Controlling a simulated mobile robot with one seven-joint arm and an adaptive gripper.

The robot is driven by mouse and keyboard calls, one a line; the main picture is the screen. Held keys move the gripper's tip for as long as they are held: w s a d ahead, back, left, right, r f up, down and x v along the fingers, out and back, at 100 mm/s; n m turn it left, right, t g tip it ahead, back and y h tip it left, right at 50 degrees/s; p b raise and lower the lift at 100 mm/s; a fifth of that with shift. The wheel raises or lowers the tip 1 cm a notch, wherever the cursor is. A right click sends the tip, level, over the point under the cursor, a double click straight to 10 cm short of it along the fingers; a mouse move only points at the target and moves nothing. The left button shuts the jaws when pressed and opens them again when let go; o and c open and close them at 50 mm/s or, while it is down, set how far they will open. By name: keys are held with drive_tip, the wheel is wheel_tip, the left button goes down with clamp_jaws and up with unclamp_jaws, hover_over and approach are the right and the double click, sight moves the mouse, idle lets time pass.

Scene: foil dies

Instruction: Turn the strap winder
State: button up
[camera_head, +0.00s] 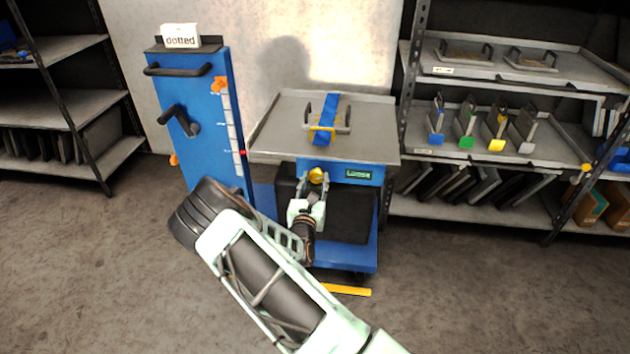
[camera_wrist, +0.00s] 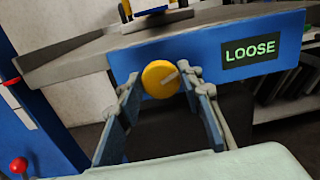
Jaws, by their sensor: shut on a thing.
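The strap winder is a round yellow knob (camera_wrist: 158,79) with a pale mark, on the blue front panel of the cart. It also shows in the head view (camera_head: 316,175). My gripper (camera_wrist: 164,86) has its fingers on either side of the knob and is shut on it; in the head view my gripper (camera_head: 309,190) reaches the panel from the front. A display (camera_wrist: 250,50) right of the knob reads "LOOSE". A blue strap (camera_head: 328,114) runs over a plate with two dark handles on the cart's grey top (camera_head: 375,135).
A shelf rack (camera_head: 480,140) with coloured-tab dies stands at right. A yellow floor strip (camera_head: 346,290) lies before the cart. Open floor is in front.

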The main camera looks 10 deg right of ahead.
drive_tip(key=shift+r+n+p, duration=0.15)
drive_tip(key=shift+n+p, duration=0.7)
drive_tip(key=shift+n, duration=0.35)
drive_tip(key=n+p, duration=0.2)
drive_tip(key=n, duration=0.2)
drive_tip(key=shift+a+n, duration=0.15)
drive_tip(key=shift+n, duration=0.15)
drive_tip(key=n+p, duration=0.1)
drive_tip(key=n, duration=0.2)
drive_tip(key=shift+f, duration=0.2)
drive_tip(key=shift+f+n+p, duration=0.1)
drive_tip(key=shift+n+p, duration=0.4)
drive_tip(key=shift+n, duration=1.4)
drive_tip(key=o, duration=1.1)
